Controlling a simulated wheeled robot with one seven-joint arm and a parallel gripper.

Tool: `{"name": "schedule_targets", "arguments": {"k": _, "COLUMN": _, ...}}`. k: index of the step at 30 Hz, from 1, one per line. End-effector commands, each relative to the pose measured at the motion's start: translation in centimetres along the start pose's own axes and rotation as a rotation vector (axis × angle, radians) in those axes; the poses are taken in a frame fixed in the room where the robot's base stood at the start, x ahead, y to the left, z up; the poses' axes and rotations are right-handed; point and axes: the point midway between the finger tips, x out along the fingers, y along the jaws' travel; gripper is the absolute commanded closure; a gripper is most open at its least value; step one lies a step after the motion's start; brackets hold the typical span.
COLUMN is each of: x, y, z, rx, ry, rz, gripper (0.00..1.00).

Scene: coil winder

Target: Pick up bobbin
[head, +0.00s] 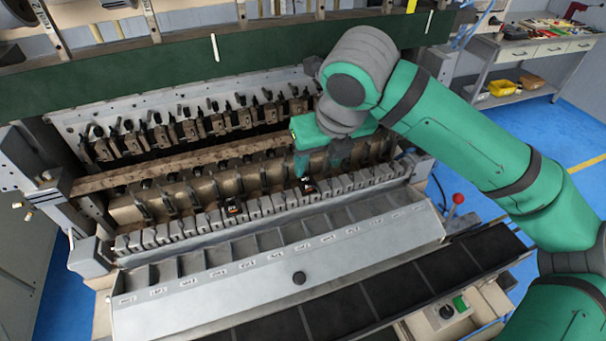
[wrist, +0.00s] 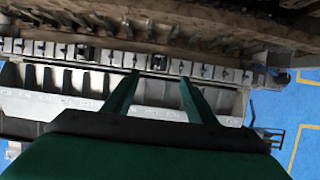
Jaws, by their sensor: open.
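Two small dark bobbin-like pieces with orange marks sit in the row of grey holders. One bobbin (head: 308,186) is near the middle of the row, just below my gripper (head: 320,170). The other bobbin (head: 233,207) is further left. In the wrist view the nearer bobbin (wrist: 158,62) lies just beyond the gap between my green fingers (wrist: 158,76), roughly centred. The left bobbin also shows in the wrist view (wrist: 82,52). My gripper is open and empty. I cannot tell whether a finger touches the bobbin.
The grey holder row (head: 180,230) runs across the coil winder, with mechanisms close behind it. A sloped tray with compartments (head: 290,255) lies in front. A green beam (head: 190,62) crosses above. A red-knobbed lever (head: 457,199) stands at the right end.

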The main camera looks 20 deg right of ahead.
Motion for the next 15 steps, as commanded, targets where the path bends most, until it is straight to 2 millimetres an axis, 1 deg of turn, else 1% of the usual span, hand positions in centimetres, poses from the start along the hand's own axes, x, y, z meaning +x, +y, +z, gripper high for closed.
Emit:
{"name": "schedule_targets", "arguments": {"k": 4, "x": 1.3, "y": -0.1, "z": 0.0, "rx": 0.002, "ry": 0.000, "rz": 0.000, "gripper": 0.48}}
{"name": "schedule_targets", "arguments": {"k": 10, "x": 4.3, "y": -0.2, "z": -0.2, "rx": 0.005, "ry": 0.004, "rz": -0.001, "gripper": 0.48}}
{"name": "schedule_targets", "arguments": {"k": 15, "x": 5.5, "y": -0.3, "z": -0.2, "rx": 0.007, "ry": 0.002, "rz": -0.002, "gripper": 0.48}}
